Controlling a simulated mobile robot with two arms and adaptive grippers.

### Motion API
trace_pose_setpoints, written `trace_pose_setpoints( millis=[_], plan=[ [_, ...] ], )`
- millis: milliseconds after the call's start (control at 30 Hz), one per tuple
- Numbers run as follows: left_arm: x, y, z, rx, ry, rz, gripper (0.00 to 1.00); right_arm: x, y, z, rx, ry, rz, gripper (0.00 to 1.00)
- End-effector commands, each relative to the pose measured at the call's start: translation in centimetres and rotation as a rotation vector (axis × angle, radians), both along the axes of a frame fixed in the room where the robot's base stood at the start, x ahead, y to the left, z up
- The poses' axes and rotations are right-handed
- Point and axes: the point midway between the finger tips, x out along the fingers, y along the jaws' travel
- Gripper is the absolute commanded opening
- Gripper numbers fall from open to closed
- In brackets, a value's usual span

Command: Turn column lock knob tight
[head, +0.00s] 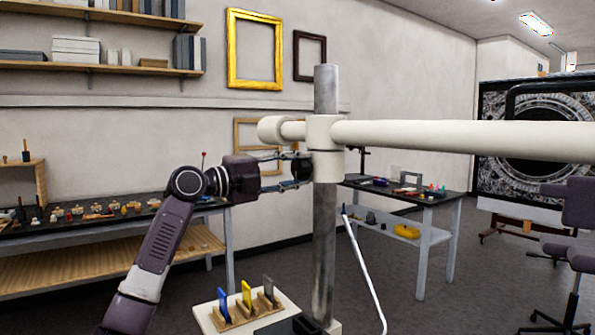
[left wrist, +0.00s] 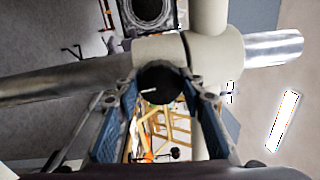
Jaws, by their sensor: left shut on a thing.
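A grey metal column (head: 324,240) stands upright in the middle of the head view. A cream clamp collar (head: 326,165) sits around it below the cream horizontal boom (head: 450,137). The black lock knob (head: 302,168) is on the collar's left side. In the left wrist view the round dark knob (left wrist: 161,86) has a small pale mark and lies between the blue finger pads. My left gripper (head: 296,170) reaches in from the left and is shut on the knob, whose edges the fingers partly cover. My right gripper is not in view.
A small white stand with colored cards in a wooden holder (head: 248,308) is low beside the column. A workbench with small items (head: 90,215) stands left, another table (head: 410,192) behind right. A thin white rod (head: 365,270) leans near the column. An office chair (head: 578,235) is far right.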

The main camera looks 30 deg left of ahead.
Motion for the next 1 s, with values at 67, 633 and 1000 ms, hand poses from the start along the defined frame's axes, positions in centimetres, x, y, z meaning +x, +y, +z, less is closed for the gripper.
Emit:
trace_pose_setpoints(
  millis=[67,633,1000],
  plan=[
    [0.0,-0.1,-0.2,0.001,0.004,-0.002,0.12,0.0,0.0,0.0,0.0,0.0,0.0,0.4],
    [-0.4,0.3,-0.1,-0.001,0.003,0.001,0.54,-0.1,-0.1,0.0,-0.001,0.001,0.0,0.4],
    [-6.4,2.8,-0.7,0.001,0.006,0.002,0.54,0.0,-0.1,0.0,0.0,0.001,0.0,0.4]
  ],
)
